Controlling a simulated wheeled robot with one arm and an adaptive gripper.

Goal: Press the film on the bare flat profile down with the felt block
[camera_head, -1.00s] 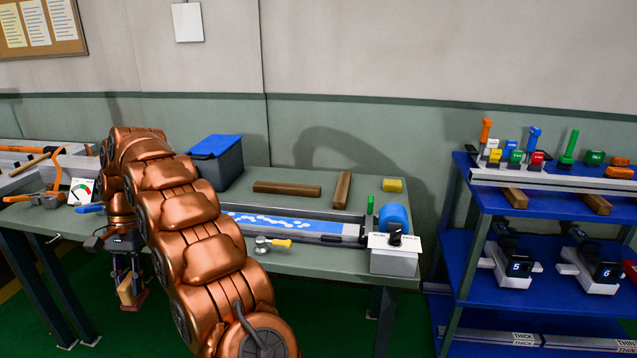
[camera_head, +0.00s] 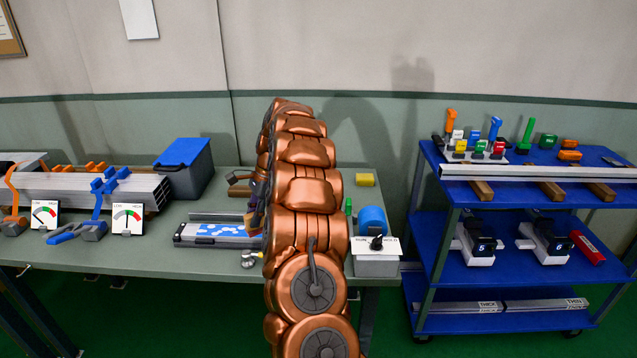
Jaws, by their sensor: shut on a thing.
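The flat profile lies in a long fixture on the bench, with blue film (camera_head: 222,229) on it marked by several white patches. Its left end shows; my copper arm hides the rest. My gripper (camera_head: 256,216) shows only as a dark sliver at the arm's left edge, over or close to the filmed profile. I cannot tell whether the block touches the film.
A switch box (camera_head: 376,257) and blue roll (camera_head: 372,220) stand right of my arm, with a yellow block (camera_head: 364,180) behind. A lidded bin (camera_head: 187,168), stacked profiles (camera_head: 95,190) and gauges (camera_head: 128,219) are on the left. A blue cart (camera_head: 520,205) stands right.

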